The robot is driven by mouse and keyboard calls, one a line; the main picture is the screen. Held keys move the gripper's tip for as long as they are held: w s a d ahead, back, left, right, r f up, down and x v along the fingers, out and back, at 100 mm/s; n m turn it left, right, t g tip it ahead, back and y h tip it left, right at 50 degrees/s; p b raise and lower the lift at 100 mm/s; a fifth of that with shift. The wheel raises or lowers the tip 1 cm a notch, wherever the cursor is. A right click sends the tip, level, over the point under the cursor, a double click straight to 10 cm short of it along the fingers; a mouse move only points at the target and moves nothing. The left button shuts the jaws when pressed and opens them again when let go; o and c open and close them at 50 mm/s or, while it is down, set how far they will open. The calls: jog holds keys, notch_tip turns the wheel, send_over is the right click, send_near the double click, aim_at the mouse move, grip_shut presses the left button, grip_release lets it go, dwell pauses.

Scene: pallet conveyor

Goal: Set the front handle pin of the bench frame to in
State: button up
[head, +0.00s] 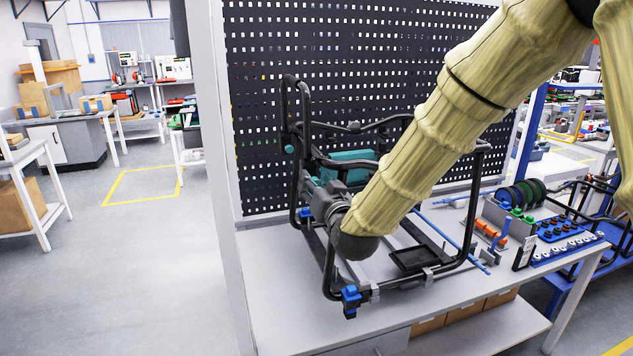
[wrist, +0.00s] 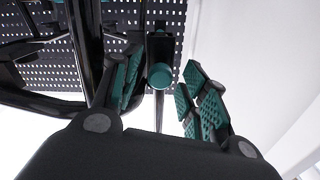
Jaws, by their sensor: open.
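The bench frame (head: 468,215) is a rack of black tubes standing on the grey workbench. A round teal knob (wrist: 160,76), apparently the front handle pin, sits in a dark mount beside a black tube. It seems to be the small teal end (head: 289,149) on the left upright in the head view. My gripper (head: 310,186) is at the frame's left side, below that teal end. In the wrist view my gripper (wrist: 161,92) is open, with teal pads either side of the knob's line and visible gaps. The knob's depth between the fingers is hard to tell.
A black perforated panel (head: 260,60) stands close behind the frame. Blue clamps (head: 351,297) sit at the frame's foot. A black tray (head: 411,260) lies inside it. Orange parts (head: 490,233) and a blue rack (head: 570,228) crowd the right; the left floor is open.

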grip_shut()
jog(key=shift+w, duration=0.1)
jog(key=shift+w, duration=0.1)
jog(key=shift+w+a+b, duration=0.25)
jog(key=shift+w+b, duration=0.45)
jog(key=shift+b, duration=0.15)
jog(key=shift+r, duration=0.15)
jog(key=shift+c, duration=1.9)
grip_release()
jog(key=o, duration=0.4)
jog(key=shift+w, duration=0.1)
